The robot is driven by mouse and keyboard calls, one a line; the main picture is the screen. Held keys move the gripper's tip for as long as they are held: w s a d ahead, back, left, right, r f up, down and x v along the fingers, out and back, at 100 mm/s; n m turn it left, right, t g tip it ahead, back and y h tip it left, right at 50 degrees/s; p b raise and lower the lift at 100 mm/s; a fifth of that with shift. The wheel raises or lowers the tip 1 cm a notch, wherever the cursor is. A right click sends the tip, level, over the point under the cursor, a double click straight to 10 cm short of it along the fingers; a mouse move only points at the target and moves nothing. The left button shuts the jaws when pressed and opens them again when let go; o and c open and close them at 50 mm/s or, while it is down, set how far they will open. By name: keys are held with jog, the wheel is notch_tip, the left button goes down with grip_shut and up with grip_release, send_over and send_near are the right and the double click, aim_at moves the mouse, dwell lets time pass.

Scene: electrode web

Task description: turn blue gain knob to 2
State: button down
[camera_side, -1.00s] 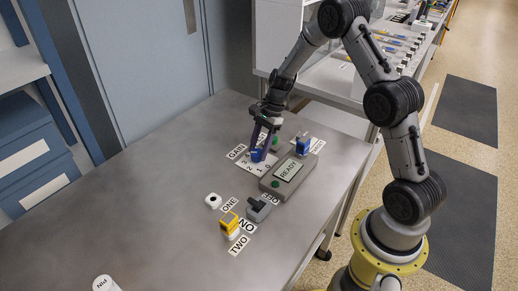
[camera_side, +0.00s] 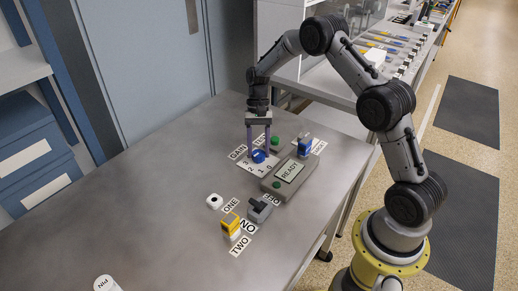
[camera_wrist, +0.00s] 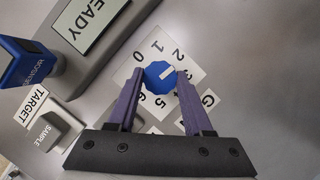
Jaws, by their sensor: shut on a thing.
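The blue gain knob (camera_side: 259,157) sits on a white dial plate with printed numbers, beside the GAIN label (camera_side: 238,152). In the wrist view the round blue knob (camera_wrist: 160,75) carries a white pointer line. The line points right and slightly up, toward the 2 and 3 side of the dial; I cannot tell exactly which mark it meets. My gripper (camera_side: 258,152) stands nearly upright over the knob. Its purple fingers are shut on the knob from two sides, as the wrist view (camera_wrist: 160,76) also shows.
A grey box with a READY screen (camera_side: 290,171) stands close to the right of the dial. A blue device (camera_side: 304,146) stands behind it. A grey switch (camera_side: 259,209) and a yellow-white block (camera_side: 231,225) are nearer.

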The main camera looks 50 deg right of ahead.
jog(key=shift+r+n, duration=0.1)
jog(key=shift+n, duration=0.5)
jog(key=shift+c, duration=1.5)
grip_release()
jog(key=v, duration=1.3)
jog(key=shift+w+r, duration=0.35)
jog(key=shift+a, duration=0.15)
